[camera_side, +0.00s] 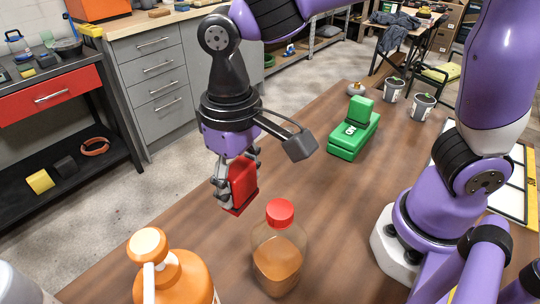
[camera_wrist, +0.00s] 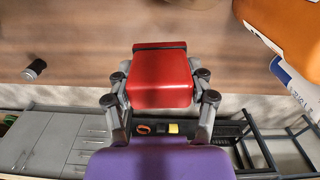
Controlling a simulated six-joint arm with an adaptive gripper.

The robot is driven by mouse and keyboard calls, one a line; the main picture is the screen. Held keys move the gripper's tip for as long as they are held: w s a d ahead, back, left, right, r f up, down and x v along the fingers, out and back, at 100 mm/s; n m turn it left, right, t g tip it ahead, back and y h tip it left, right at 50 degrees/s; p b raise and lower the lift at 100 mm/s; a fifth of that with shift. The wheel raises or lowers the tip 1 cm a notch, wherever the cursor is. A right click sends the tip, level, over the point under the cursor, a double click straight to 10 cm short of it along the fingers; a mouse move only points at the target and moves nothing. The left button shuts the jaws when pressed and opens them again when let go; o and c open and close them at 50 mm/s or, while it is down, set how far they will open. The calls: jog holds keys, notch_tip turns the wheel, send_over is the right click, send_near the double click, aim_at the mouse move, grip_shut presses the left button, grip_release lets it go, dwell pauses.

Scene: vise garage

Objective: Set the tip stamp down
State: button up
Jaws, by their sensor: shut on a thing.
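The tip stamp, seen as a red block (camera_side: 239,186) with a dark strip along one end, is held in my gripper (camera_side: 238,180). In the wrist view the red block (camera_wrist: 160,82) sits between both fingers of my gripper (camera_wrist: 160,98), which press on its sides. In the side view it hangs slightly tilted near the far-left edge of the wooden table (camera_side: 340,205). Whether its underside touches the table cannot be told.
A clear bottle with a red cap (camera_side: 279,245) stands close in front of the stamp. An orange pump bottle (camera_side: 172,280) is at lower left. The middle of the table is clear.

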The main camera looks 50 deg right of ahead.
jog(key=w+a+m, duration=0.1)
jog(key=w+a, duration=0.2)
jog(key=a, duration=0.3)
jog(key=f, duration=1)
jog(key=shift+w+f, duration=0.15)
jog(key=shift+w, duration=0.15)
jog(key=shift+f, duration=0.15)
jog(key=o, duration=1.1)
jog(key=shift+o, duration=0.2)
